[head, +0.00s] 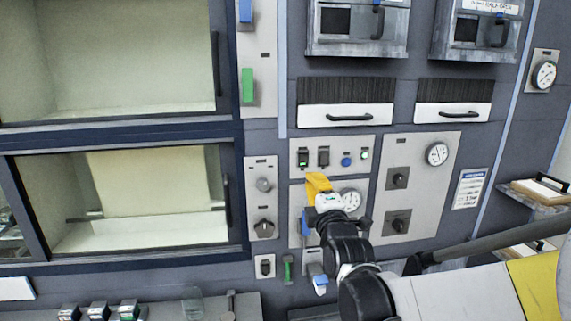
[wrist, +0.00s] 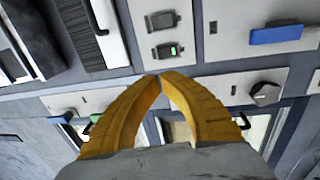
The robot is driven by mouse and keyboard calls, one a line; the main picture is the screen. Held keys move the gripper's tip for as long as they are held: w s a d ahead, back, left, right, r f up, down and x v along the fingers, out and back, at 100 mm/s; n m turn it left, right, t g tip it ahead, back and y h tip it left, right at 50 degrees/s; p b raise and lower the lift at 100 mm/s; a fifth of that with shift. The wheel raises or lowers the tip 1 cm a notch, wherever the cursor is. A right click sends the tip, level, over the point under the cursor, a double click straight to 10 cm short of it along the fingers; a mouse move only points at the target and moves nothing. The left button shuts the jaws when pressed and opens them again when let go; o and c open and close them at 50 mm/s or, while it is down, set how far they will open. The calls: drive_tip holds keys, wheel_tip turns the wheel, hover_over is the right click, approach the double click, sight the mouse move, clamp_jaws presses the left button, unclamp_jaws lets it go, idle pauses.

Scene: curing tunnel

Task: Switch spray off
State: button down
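A pale control panel (head: 334,143) in the head view carries two small dark rocker switches side by side. The left switch (head: 303,158) shows a green light and the right switch (head: 323,157) looks dark. No label is readable, so I cannot tell which one is the spray switch. My gripper (head: 316,177) has yellow fingers just below these switches. In the wrist view the fingertips (wrist: 160,75) meet, empty, close to the green-lit switch (wrist: 167,50); the dark switch (wrist: 162,20) is beyond it. Whether the tips touch the panel is unclear.
A blue button (head: 346,161) and a small pale-green indicator (head: 365,155) sit to the right of the switches. A gauge (head: 350,199) is partly behind my gripper. Two dark knobs (head: 397,178) are on the right panel. A glazed chamber (head: 120,200) is at left.

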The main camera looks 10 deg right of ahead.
sight(299, 151)
drive_tip(key=w, duration=0.4)
drive_tip(key=w+r, duration=0.1)
drive_tip(key=w, duration=0.7)
drive_tip(key=shift+w+r, duration=0.15)
drive_tip(key=shift+w, duration=0.1)
drive_tip(key=shift+w+r, duration=0.1)
drive_tip(key=shift+w, duration=0.05)
drive_tip(key=shift+w+r+b, duration=0.25)
drive_tip(key=shift+w+b, duration=0.05)
drive_tip(key=shift+w, duration=0.15)
drive_tip(key=shift+s, duration=0.1)
